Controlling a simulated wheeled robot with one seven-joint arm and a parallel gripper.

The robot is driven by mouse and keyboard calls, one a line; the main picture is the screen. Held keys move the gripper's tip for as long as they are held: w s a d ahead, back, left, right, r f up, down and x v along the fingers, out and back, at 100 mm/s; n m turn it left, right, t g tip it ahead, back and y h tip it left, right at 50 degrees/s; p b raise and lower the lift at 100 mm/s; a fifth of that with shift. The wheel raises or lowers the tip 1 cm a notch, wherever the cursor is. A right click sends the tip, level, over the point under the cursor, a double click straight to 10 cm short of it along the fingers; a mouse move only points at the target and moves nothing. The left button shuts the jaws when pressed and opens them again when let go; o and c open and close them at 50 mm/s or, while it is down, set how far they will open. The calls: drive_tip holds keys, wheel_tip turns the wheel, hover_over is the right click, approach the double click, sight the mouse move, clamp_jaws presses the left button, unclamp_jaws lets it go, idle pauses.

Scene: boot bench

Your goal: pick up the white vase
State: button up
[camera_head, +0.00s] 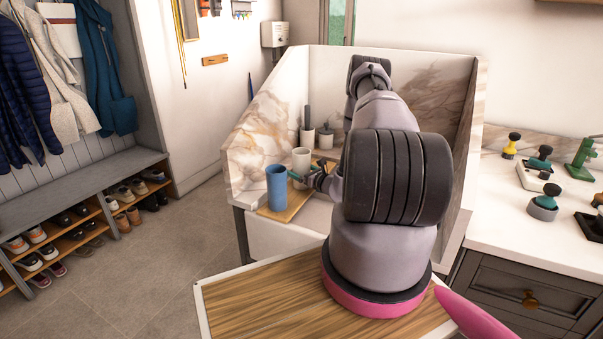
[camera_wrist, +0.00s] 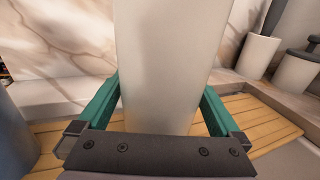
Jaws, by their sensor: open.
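The white vase (camera_head: 302,157) stands upright on a slatted wooden board (camera_head: 283,211) inside the marble-walled bench basin. In the wrist view the vase (camera_wrist: 172,60) is large and central, its top out of frame and its lower part partly hidden by my gripper. My gripper (camera_wrist: 161,88) is open, with its green fingers on either side of the vase; I cannot tell whether either touches it. In the head view my gripper (camera_head: 303,176) is low beside the vase, mostly hidden by my arm.
A blue vase (camera_head: 276,187) stands close in front-left of the white vase; its edge shows in the wrist view (camera_wrist: 14,140). Pale containers (camera_head: 326,138) stand behind to the right. Marble walls (camera_head: 265,125) enclose the back and sides. Stamps lie on the right counter (camera_head: 500,215).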

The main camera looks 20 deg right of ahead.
drive_tip(key=shift+w, duration=0.15)
clamp_jaws()
